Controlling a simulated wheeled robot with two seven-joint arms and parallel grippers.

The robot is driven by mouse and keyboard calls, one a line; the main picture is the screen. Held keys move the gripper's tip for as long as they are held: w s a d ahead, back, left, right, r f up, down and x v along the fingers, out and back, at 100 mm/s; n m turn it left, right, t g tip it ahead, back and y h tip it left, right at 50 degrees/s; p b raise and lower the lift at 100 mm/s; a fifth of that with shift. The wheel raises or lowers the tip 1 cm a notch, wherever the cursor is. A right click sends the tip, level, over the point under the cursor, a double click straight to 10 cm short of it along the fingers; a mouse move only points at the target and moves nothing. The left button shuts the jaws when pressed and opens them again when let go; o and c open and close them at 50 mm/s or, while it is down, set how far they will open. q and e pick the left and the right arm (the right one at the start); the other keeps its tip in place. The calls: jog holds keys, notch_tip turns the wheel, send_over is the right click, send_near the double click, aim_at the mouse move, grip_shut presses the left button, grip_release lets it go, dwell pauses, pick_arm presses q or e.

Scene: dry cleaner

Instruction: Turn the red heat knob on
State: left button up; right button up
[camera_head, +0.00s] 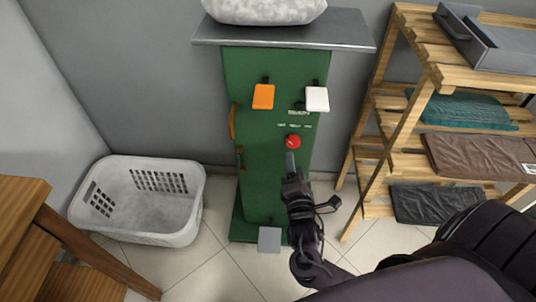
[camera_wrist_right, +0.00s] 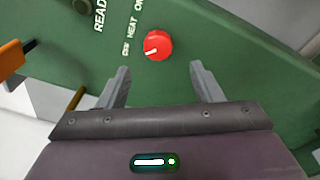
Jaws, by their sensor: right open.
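The red heat knob (camera_head: 293,141) is on the front of the green press cabinet (camera_head: 262,185), below small white lettering. In the right wrist view the knob (camera_wrist_right: 158,45) is round with a white pointer line, and the words OFF, HEAT and ON show beside it. My right gripper (camera_head: 291,160) is just below the knob in the head view. In the wrist view its two fingers (camera_wrist_right: 160,82) are apart, with nothing between them; the knob lies ahead of the gap, apart from both fingers. My left gripper is not in view.
An orange pad (camera_head: 263,97) and a white pad (camera_head: 317,99) stick out above the knob. A grey pedal (camera_head: 269,239) is at the cabinet's foot. A white basket (camera_head: 140,200) stands left, a wooden shelf (camera_head: 400,130) with folded cloths right.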

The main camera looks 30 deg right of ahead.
aim_at(293, 145)
jog(key=b+x, duration=0.1)
jog(key=x, duration=0.7)
jog(key=shift+s+r, duration=0.1)
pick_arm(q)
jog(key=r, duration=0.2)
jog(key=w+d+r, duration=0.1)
pick_arm(e)
jog(key=c, duration=1)
